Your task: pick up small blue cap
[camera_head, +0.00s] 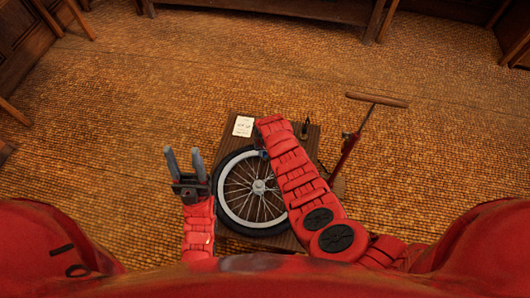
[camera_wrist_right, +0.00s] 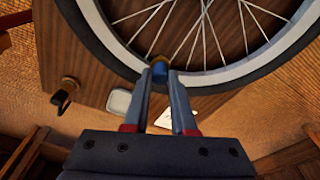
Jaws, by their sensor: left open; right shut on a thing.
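The small blue cap (camera_wrist_right: 159,71) sits at the inner rim of a spoked wheel (camera_wrist_right: 235,78), at the end of a brass-coloured stem. My right gripper (camera_wrist_right: 161,69) is shut on the cap, with its fingertips on either side. In the head view, my right arm (camera_head: 292,170) reaches over the wheel (camera_head: 228,212) and largely hides that gripper. The wheel lies flat on a wooden table. My left gripper (camera_head: 184,160) is open and empty, left of the wheel, its fingers pointing up in the picture.
The wooden table (camera_head: 222,136) holds a white card (camera_head: 243,126) and a small dark object (camera_head: 305,128). A small pale dish (camera_wrist_right: 119,102) shows beside the gripper. A red floor pump (camera_head: 350,144) stands right of the table. Floor beyond the table is open.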

